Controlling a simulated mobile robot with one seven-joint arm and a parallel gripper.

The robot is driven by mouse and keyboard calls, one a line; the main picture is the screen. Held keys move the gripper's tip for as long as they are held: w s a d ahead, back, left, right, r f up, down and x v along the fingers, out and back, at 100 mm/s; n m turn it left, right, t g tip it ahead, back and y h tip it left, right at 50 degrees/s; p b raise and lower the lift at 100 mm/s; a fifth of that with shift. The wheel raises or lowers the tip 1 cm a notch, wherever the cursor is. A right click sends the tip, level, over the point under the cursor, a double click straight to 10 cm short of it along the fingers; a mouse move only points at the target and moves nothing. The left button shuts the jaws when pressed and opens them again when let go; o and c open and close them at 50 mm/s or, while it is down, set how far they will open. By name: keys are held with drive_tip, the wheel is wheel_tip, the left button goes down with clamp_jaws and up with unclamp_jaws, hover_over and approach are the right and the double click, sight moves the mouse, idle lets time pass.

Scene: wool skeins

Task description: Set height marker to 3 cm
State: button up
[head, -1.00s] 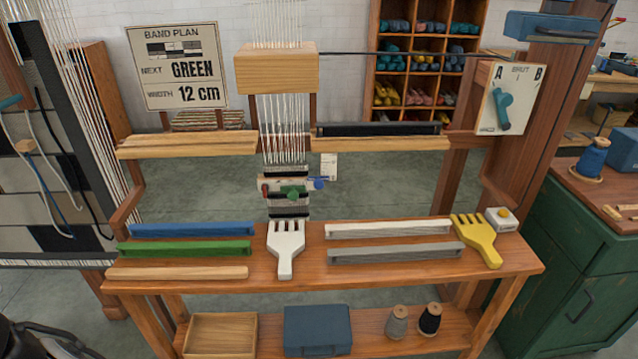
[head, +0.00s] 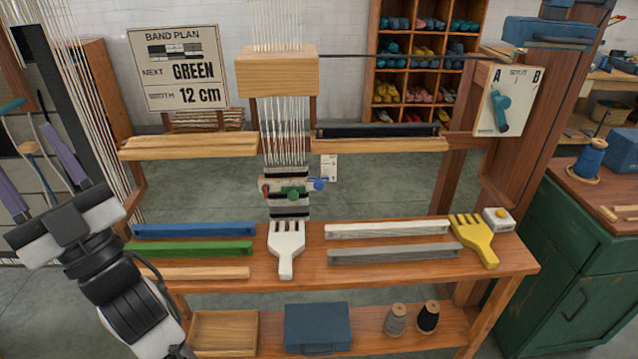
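No part is plainly labelled as the height marker, and no 3 cm mark is legible. A small pale tag with tiny print (head: 329,167) hangs just right of the narrow warp. Red (head: 265,192), green (head: 292,193) and blue (head: 318,184) small parts sit at the woven band (head: 288,208), below the white warp threads (head: 283,135). My gripper (head: 23,150) is at the far left, its two purple fingers spread apart with nothing seen between them. It is well away from the band and tag.
The wooden bench (head: 300,263) holds blue, green, white and grey bars, a white comb (head: 287,250) and a yellow comb (head: 476,240). A sign (head: 178,68) reads GREEN, 12 cm. An A/B lever panel (head: 508,101) stands right. A big loom is left.

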drive_tip(key=w+d+f+m+t+h, duration=0.2)
drive_tip(key=w+f+m+h, duration=0.1)
drive_tip(key=w+h, duration=0.15)
drive_tip(key=w+d+f+m+t+h, duration=0.2)
drive_tip(key=w+h, duration=0.1)
drive_tip(key=w, duration=0.3)
drive_tip(key=m+g+h+p, duration=0.45)
drive_tip(key=m+h, duration=0.35)
drive_tip(key=h, duration=0.9)
approach(319, 185)
drive_tip(key=shift+t, duration=0.35)
drive_tip(key=w+p, duration=0.1)
drive_tip(key=w, duration=0.4)
drive_tip(key=w+p, duration=0.1)
drive_tip(key=w, duration=0.2)
drive_tip(key=shift+w+f+p, duration=0.15)
drive_tip(key=shift+f+p, duration=0.15)
drive_tip(key=shift+f, duration=0.1)
clamp_jaws()
drive_tip(key=shift+r, duration=0.1)
